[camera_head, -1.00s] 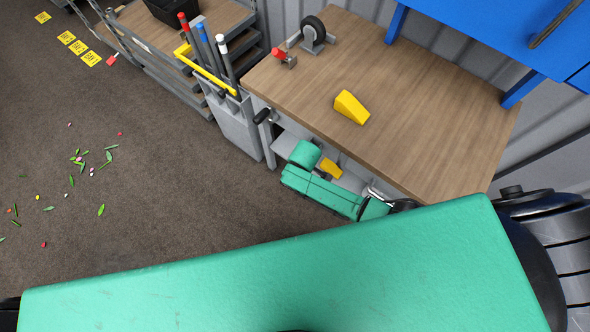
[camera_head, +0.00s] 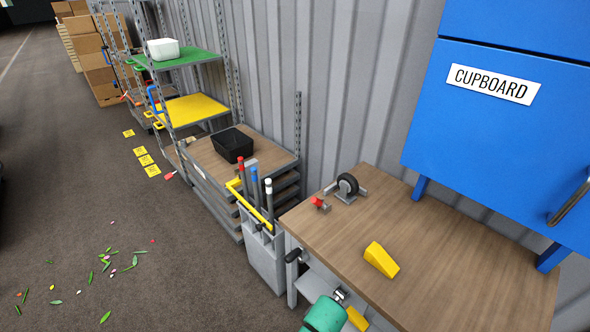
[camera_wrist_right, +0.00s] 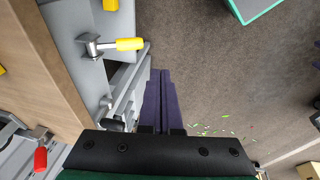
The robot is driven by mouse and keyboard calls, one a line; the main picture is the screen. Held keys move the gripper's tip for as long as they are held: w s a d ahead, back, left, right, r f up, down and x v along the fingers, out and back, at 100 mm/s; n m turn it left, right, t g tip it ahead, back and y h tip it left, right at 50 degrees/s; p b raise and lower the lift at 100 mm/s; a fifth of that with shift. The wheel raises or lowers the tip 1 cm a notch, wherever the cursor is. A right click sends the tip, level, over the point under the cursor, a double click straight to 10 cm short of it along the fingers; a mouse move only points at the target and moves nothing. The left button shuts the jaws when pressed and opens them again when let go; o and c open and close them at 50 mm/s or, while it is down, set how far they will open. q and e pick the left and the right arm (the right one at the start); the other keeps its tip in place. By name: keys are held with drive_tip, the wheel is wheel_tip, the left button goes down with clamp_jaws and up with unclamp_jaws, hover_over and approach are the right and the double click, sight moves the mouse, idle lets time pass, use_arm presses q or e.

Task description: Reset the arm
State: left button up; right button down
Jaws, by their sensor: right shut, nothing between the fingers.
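My right gripper (camera_wrist_right: 160,76) shows in the right wrist view. Its two dark purple fingers are together, with nothing between them. It hangs over the brown floor just right of the workbench and touches nothing that I can see. In the head view only a green part of my arm (camera_head: 325,315) shows at the bottom edge, beside the front of the workbench (camera_head: 440,280). My left gripper is not in view.
A yellow wedge (camera_head: 381,259) and a black wheel (camera_head: 347,185) sit on the bench under a blue cupboard (camera_head: 495,110). Left of it stand a grey tool holder (camera_head: 264,262) and shelves with a black bin (camera_head: 232,144). Leaves and petals (camera_head: 105,262) lie on open floor.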

drive_tip(key=s+d+f+m+b, duration=0.1)
drive_tip(key=s+d+f, duration=0.15)
drive_tip(key=f, duration=0.35)
drive_tip(key=s+d+f+g+b, duration=0.1)
drive_tip(key=d+f, duration=0.3)
drive_tip(key=f, duration=0.1)
drive_tip(key=s+d+f+m+b, duration=0.1)
drive_tip(key=d+f, duration=0.2)
drive_tip(key=f, duration=0.3)
drive_tip(key=s+d+f+m, duration=0.1)
drive_tip(key=s+d+f, duration=0.2)
drive_tip(key=s, duration=0.4)
drive_tip(key=s+d+f+m+b, duration=0.1)
drive_tip(key=s+d+f, duration=0.2)
drive_tip(key=s+f, duration=0.2)
drive_tip(key=s+d+f+m+g, duration=0.1)
drive_tip(key=s+d+f, duration=0.2)
drive_tip(key=s, duration=0.6)
drive_tip(key=shift+d+f+m, duration=0.15)
drive_tip(key=shift+f+m, duration=0.15)
drive_tip(key=shift+f, duration=0.45)
